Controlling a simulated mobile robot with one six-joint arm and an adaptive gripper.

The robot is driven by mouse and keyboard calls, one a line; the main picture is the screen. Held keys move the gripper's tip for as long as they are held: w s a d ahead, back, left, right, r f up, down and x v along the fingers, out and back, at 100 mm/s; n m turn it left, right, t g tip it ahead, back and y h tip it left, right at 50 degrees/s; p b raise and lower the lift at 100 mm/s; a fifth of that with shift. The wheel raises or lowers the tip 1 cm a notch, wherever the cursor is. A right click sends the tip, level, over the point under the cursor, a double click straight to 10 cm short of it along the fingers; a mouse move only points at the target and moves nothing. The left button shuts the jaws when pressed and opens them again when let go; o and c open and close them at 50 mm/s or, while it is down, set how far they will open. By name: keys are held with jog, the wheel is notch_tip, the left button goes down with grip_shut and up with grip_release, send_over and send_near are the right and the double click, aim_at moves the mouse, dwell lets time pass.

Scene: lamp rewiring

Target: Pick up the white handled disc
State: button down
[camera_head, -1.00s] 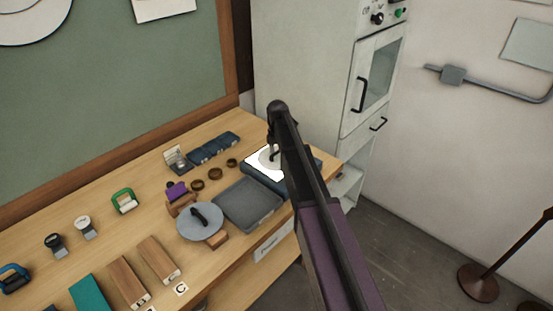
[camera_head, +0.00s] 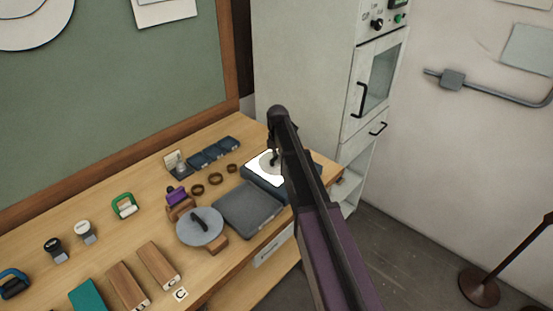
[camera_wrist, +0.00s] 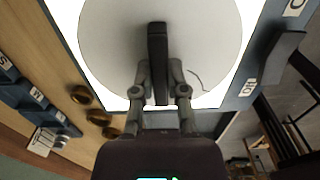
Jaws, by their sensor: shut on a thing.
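The white handled disc (camera_head: 265,163) is over a bright lit panel (camera_head: 256,177) at the back right of the bench, partly hidden by my arm. In the wrist view the disc (camera_wrist: 105,45) fills the top, with a dark upright bar handle (camera_wrist: 157,38) and a thin dark crack-like line near its edge. My gripper (camera_wrist: 161,78) is shut on the handle, one finger on each side. It also shows in the head view (camera_head: 273,157), partly hidden. I cannot tell whether the disc touches the panel.
A grey tray (camera_head: 248,208) lies in front of the panel. A grey-blue disc with a dark handle (camera_head: 212,232) sits on a wooden stand at left. Several brass rings (camera_head: 215,178) and blue bins (camera_head: 213,153) are behind. A white cabinet (camera_head: 305,90) stands close behind the panel.

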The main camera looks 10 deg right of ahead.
jog(key=shift+r+p, duration=1.4)
jog(key=shift+r, duration=0.1)
jog(key=s, duration=0.5)
jog(key=s+r+p, duration=0.1)
jog(key=s, duration=0.4)
jog(key=s+d+r, duration=0.1)
jog(key=s, duration=0.5)
jog(key=shift+d+p, duration=0.1)
jog(key=shift+p, duration=0.3)
